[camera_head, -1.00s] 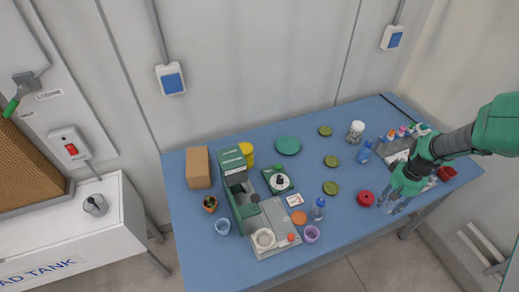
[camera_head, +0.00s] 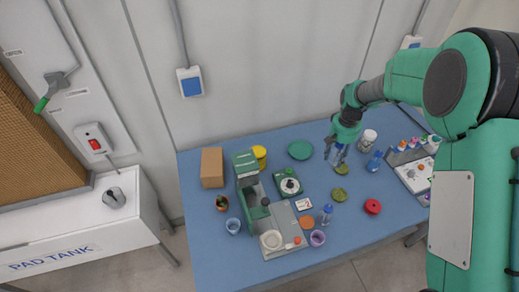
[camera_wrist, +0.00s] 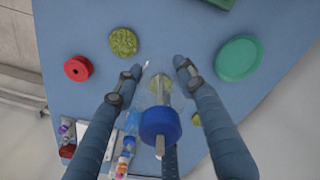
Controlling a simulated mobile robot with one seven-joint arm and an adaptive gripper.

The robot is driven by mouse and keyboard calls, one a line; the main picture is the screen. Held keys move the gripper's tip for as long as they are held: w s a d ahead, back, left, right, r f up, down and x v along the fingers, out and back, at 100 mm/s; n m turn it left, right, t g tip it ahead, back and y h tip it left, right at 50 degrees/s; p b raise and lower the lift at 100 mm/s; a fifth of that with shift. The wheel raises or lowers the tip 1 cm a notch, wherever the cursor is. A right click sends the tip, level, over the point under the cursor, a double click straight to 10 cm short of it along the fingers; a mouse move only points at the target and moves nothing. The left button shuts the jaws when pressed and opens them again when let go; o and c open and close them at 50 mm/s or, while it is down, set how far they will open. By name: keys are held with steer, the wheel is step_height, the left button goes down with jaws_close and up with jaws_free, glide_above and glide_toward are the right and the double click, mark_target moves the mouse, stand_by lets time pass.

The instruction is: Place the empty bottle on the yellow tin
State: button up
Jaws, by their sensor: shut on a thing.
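My gripper (camera_head: 336,155) is over the back right part of the blue table. In the wrist view my gripper (camera_wrist: 156,72) has its two fingers on either side of a clear bottle with a blue cap (camera_wrist: 160,124), seen from the cap end. It looks see-through and empty, and is held above the table. A yellow tin (camera_head: 260,152) stands at the back of the table, behind the green machine and well left of my gripper. Its lower part is partly hidden; it is not seen in the wrist view.
A green dish (camera_head: 300,149) lies between the tin and my gripper. Olive discs (camera_head: 339,194) and a red round piece (camera_head: 372,206) lie nearby. A white-lidded jar (camera_head: 367,139) and a blue bottle (camera_head: 375,161) stand right of my gripper. A cardboard box (camera_head: 212,167) stands left of the tin.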

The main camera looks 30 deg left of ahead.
steer(key=s+a+r+p, duration=0.1)
steer(key=a+r, duration=0.1)
steer(key=a, duration=0.6)
steer(key=s+a+r+p, duration=0.1)
steer(key=a+r, duration=0.1)
steer(key=a, duration=0.7)
step_height(320, 180, up, 3)
steer(key=p, duration=0.2)
glide_above(258, 151)
steer(key=shift+f, duration=3.1)
steer(key=shift+f, duration=1.9)
